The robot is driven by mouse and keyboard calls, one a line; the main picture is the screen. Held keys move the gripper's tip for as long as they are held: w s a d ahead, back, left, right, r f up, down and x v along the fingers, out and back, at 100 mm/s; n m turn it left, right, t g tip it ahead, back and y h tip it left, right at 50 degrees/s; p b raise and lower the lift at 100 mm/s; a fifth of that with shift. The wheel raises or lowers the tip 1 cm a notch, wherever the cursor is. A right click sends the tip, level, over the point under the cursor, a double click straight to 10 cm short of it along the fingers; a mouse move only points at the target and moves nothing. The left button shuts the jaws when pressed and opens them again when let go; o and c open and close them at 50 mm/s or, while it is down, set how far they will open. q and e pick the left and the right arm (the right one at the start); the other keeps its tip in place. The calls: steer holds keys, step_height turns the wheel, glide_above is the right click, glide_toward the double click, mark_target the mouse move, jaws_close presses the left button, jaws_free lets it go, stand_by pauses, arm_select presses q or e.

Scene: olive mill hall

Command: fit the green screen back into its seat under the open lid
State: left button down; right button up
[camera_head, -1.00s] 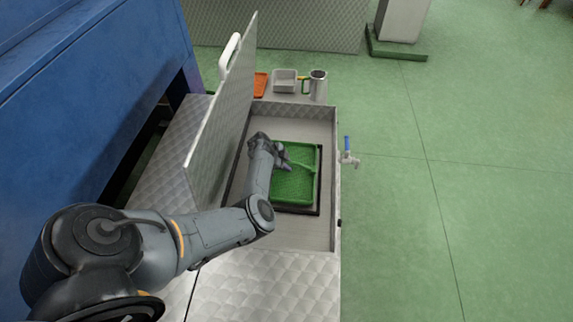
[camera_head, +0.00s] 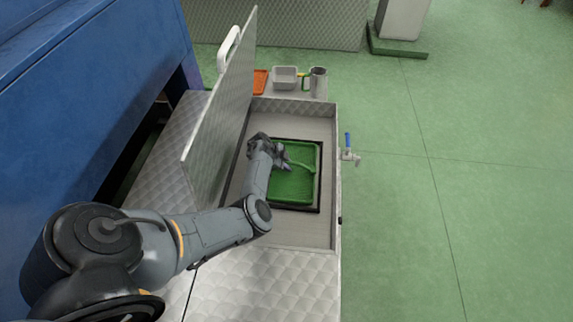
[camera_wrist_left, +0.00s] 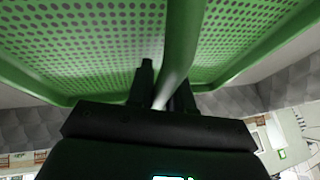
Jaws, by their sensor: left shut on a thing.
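The green screen (camera_head: 293,187) is a perforated rectangular tray with a raised rim and a bar handle (camera_wrist_left: 184,45). In the head view it lies over the dark-edged seat (camera_head: 318,200) in the open steel box. A dark border shows at its right and near sides; I cannot tell whether it is fully down. The lid (camera_head: 222,118) stands open on the left. My left gripper (camera_head: 284,163) reaches over the screen; in the left wrist view its fingers (camera_wrist_left: 165,88) are shut on the handle. My arm hides the screen's left part. My right gripper is not in view.
A white handle (camera_head: 229,47) is on the upright lid. Behind the box are an orange tray (camera_head: 260,81), a grey bin (camera_head: 285,78) and a metal jug (camera_head: 317,82). A blue-handled tap (camera_head: 348,146) sticks out on the right.

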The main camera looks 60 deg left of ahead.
mark_target(279, 172)
arm_select(q)
steer(key=shift+a, duration=0.1)
stand_by(0.3)
steer(key=c, duration=1)
jaws_free()
steer(key=shift+o, duration=0.3)
steer(key=shift+f, duration=0.15)
steer(key=shift+s+r, duration=0.2)
steer(key=shift+r, duration=0.25)
steer(key=p+v, duration=0.3)
steer(key=v, duration=0.2)
steer(key=shift+s+r, duration=0.1)
steer(key=shift+r, duration=0.15)
steer(key=shift+s+a+r+p, duration=0.15)
steer(key=shift+s+r+p, duration=0.2)
steer(key=shift+r+p, duration=0.1)
steer(key=shift+r, duration=0.1)
